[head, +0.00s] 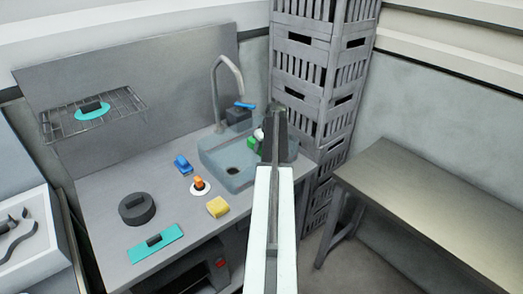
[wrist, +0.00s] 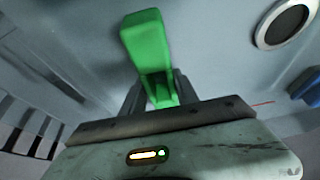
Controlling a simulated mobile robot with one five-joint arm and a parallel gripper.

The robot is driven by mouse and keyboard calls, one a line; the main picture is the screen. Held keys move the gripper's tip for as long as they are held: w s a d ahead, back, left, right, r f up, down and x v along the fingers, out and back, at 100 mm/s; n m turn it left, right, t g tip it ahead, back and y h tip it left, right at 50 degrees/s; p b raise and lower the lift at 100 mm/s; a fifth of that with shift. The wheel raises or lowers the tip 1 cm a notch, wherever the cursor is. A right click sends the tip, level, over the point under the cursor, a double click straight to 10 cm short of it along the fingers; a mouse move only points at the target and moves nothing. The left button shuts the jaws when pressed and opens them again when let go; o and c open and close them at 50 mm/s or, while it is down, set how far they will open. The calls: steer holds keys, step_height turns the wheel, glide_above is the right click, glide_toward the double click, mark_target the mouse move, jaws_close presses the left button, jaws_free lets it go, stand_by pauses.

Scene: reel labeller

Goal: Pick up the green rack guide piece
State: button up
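The green rack guide piece (wrist: 147,45) shows large in the wrist view, with a wide far end and a narrower part running down between my fingers. My gripper (wrist: 160,88) has its two dark fingers close against both sides of that narrower part and looks shut on it. In the head view, a bit of the green piece (head: 251,143) shows at the left of my gripper (head: 274,115), over the sink area. My arm hides the rest of it there.
The sink (head: 225,172) has a round drain, also in the wrist view (wrist: 283,22), and a curved tap (head: 226,70). Stacked grey crates (head: 305,70) stand behind my arm.

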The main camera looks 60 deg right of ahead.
jaws_close()
step_height(320, 180, up, 10)
steer(key=p, duration=1)
steer(key=shift+r, duration=0.2)
